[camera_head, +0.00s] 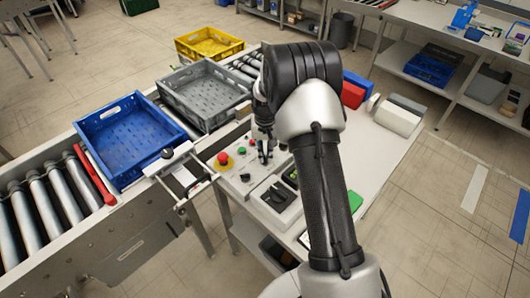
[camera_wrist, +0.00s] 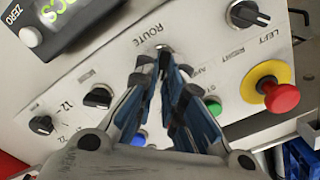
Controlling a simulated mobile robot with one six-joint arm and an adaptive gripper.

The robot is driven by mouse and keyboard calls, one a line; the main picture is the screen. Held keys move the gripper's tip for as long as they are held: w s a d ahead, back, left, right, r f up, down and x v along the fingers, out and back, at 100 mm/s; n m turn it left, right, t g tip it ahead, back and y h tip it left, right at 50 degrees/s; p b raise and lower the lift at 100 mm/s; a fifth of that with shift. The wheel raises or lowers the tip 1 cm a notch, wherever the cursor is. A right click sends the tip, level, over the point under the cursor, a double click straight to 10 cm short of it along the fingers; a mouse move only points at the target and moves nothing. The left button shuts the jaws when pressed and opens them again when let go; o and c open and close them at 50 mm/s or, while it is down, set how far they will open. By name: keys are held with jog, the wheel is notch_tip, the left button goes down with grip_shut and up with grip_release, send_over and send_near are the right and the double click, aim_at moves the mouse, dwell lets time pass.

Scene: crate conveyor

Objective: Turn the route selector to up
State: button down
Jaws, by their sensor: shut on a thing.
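The control panel (camera_head: 240,184) lies on the table beside the conveyor. My gripper (camera_head: 264,157) points down at it. In the wrist view, my gripper (camera_wrist: 164,60) is shut at the "ROUTE" label on the white panel (camera_wrist: 90,75). It is shut on the route selector (camera_wrist: 162,47), which the fingertips hide almost wholly; its pointing direction cannot be told. Another black knob (camera_wrist: 247,14) sits to the right, near the "LEFT" and "RIGHT" labels.
A red emergency button (camera_wrist: 281,97) on yellow, a green button (camera_wrist: 214,107), a blue button (camera_wrist: 139,139) and two black knobs (camera_wrist: 98,97) surround the gripper. A display unit (camera_wrist: 75,22) is close by. Blue (camera_head: 88,130) and grey (camera_head: 180,80) crates stand on the conveyor.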

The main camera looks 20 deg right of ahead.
aim_at(265, 156)
dwell(0.3)
jog(key=c, duration=1.7)
grip_release()
notch_tip(265, 156, up, 12)
jog(key=shift+r, duration=0.1)
